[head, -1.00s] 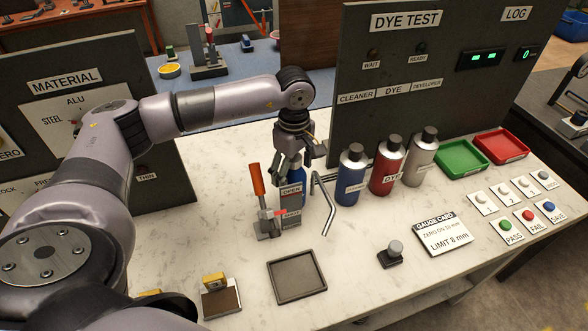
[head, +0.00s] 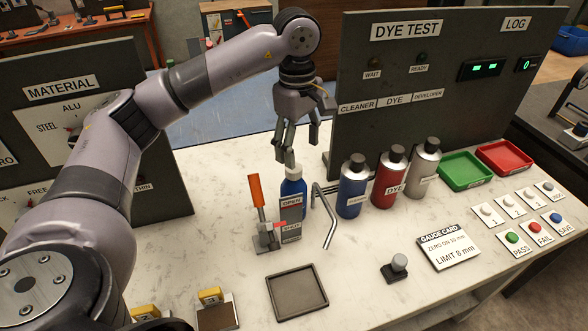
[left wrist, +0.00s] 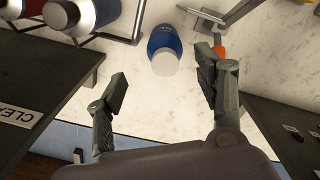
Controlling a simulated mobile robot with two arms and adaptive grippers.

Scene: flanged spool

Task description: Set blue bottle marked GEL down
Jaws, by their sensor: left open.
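My right gripper is in neither view.
An orange-handled clamp (head: 258,210) stands left of the bottle and a bent metal rod (head: 328,222) right of it. Blue, red and silver cans (head: 388,178) stand further right. A grey tray (head: 297,291) lies in front, with bare bench around it.

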